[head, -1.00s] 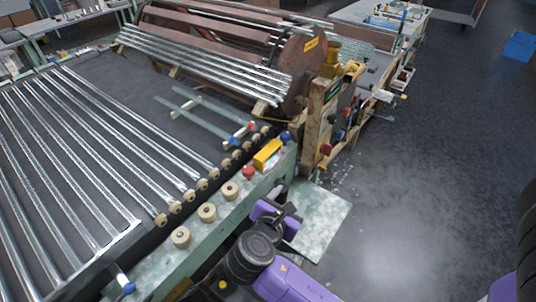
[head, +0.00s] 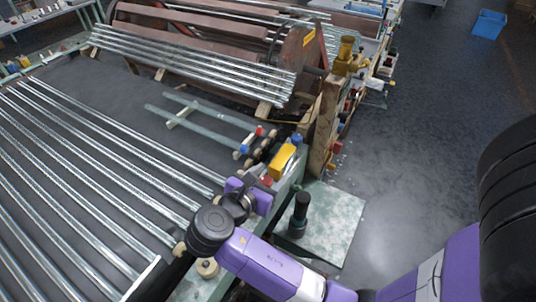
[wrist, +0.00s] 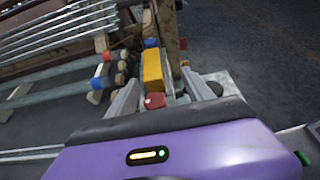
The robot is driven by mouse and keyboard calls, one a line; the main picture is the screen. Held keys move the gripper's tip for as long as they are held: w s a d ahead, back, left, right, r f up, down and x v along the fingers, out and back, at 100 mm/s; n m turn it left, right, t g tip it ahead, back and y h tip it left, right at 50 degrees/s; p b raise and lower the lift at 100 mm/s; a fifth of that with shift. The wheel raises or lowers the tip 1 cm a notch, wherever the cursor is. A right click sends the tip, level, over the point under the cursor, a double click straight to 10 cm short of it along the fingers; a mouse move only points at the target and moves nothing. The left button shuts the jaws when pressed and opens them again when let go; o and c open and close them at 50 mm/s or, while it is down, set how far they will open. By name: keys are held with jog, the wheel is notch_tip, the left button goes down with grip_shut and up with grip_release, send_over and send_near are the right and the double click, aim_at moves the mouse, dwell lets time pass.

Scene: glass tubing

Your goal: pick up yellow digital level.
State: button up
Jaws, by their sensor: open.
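The yellow digital level (head: 282,161) lies on the green metal ledge of the roller rack, near its far right corner. In the wrist view the yellow level (wrist: 153,72) is seen end-on, ahead of and between my fingers. My gripper (wrist: 161,80) is open and empty, its two fingers spread to either side of the level's line. In the head view my purple gripper (head: 255,193) is low over the ledge, just on the near side of the level. Whether the fingers touch anything cannot be told.
A red knob (wrist: 155,101) sits just before the level, between my fingers. A blue knob (head: 297,139) stands past its far end. Wooden posts (head: 325,125) rise close behind. Cream rollers and glass tubes (head: 110,190) lie to the left. Open floor (head: 430,130) is on the right.

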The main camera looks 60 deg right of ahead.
aim_at(280, 159)
jog(key=shift+w, duration=0.35)
jog(key=shift+w+d+f, duration=0.1)
jog(key=shift+d, duration=0.15)
jog(key=shift+x, duration=0.9)
jog(key=shift+w+p+x, duration=0.2)
jog(key=shift+p+x, duration=0.05)
jog(key=shift+x, duration=1.1)
jog(key=shift+w+p+x, duration=0.2)
jog(key=shift+w+x, duration=0.05)
jog(key=shift+x, duration=1.15)
jog(key=shift+c, duration=0.2)
grip_shut()
